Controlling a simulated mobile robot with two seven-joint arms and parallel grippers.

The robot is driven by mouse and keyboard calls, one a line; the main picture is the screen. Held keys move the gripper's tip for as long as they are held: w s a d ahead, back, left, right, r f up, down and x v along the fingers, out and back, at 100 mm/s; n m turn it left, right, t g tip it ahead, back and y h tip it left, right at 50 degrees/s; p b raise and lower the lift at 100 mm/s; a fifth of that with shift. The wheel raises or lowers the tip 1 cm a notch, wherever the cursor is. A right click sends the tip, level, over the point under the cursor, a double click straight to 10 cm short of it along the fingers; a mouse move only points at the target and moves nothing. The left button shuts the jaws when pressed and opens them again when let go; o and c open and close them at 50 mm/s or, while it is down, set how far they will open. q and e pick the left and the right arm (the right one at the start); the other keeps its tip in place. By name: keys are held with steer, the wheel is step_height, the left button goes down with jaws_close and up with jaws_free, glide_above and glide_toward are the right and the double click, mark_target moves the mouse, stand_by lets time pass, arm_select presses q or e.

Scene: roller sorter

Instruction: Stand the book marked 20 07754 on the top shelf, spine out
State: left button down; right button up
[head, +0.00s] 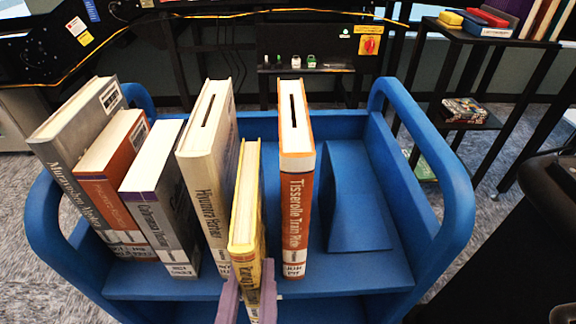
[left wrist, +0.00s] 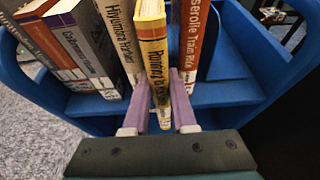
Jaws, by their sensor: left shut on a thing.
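My left gripper (head: 250,268) has its purple fingers on either side of a thin yellow book (head: 246,205) and is shut on it near the bottom of the spine. The yellow book stands upright, spine toward me, on the top shelf (head: 345,280) of a blue cart. In the left wrist view the yellow book (left wrist: 154,50) is between the fingers. It stands between a cream book, Hiyumora Harbor (head: 208,160), and an orange and white book, Tisserolle Train Ride (head: 297,190). The number 20 07754 is not readable on any book. My right gripper is not in view.
Grey (head: 75,150), brown-orange (head: 112,180) and grey-purple (head: 155,195) books lean at the left of the shelf. A blue wedge bookend (head: 355,200) stands right of the orange book. A black rack (head: 490,40) with books is at back right.

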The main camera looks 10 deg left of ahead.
arm_select(q)
steer(key=shift+f+b, duration=0.45)
steer(key=shift+f, duration=0.15)
steer(key=c, duration=0.6)
jaws_free()
steer(key=shift+c, duration=0.2)
steer(key=v, duration=1)
steer(key=shift+p, duration=0.45)
